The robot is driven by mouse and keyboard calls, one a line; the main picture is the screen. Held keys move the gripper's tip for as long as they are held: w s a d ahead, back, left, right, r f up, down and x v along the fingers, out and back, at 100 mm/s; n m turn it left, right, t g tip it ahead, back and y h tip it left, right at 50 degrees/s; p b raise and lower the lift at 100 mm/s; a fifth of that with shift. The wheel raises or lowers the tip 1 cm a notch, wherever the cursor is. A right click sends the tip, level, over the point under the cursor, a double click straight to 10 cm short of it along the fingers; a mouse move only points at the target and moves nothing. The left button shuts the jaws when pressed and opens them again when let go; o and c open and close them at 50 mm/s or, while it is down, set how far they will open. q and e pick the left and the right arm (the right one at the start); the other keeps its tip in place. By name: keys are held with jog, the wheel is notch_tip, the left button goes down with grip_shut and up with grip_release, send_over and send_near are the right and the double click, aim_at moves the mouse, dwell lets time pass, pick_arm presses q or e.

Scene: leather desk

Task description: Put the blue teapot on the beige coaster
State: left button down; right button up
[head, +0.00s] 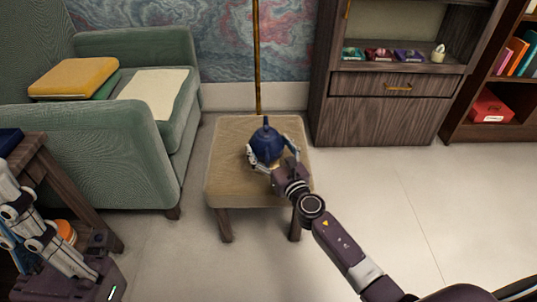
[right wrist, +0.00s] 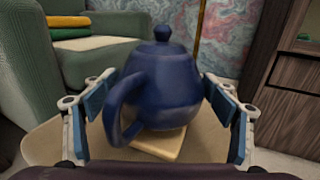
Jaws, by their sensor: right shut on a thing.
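The blue teapot (head: 267,142) is upright over the small wooden table, with my right gripper (head: 272,160) around it. In the right wrist view the teapot (right wrist: 163,85) sits between the two fingers of my right gripper (right wrist: 168,112), which is shut on it; its handle faces the camera. The beige coaster (right wrist: 163,147) shows under the teapot's base, mostly covered. I cannot tell whether the base touches it. My left gripper (head: 28,222) is at the lower left, away from the table; its opening is unclear.
The small table (head: 228,185) is otherwise clear. A green armchair (head: 95,135) with a yellow cushion (head: 75,77) stands at left. A dark wooden cabinet (head: 375,120) stands behind right. A dark side table (head: 65,185) is near my left arm. The floor at right is free.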

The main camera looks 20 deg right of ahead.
notch_tip(320, 180, down, 2)
jog(key=shift+b, duration=0.45)
jog(key=shift+r, duration=0.1)
jog(key=shift+f, duration=0.2)
jog(key=o, duration=1.6)
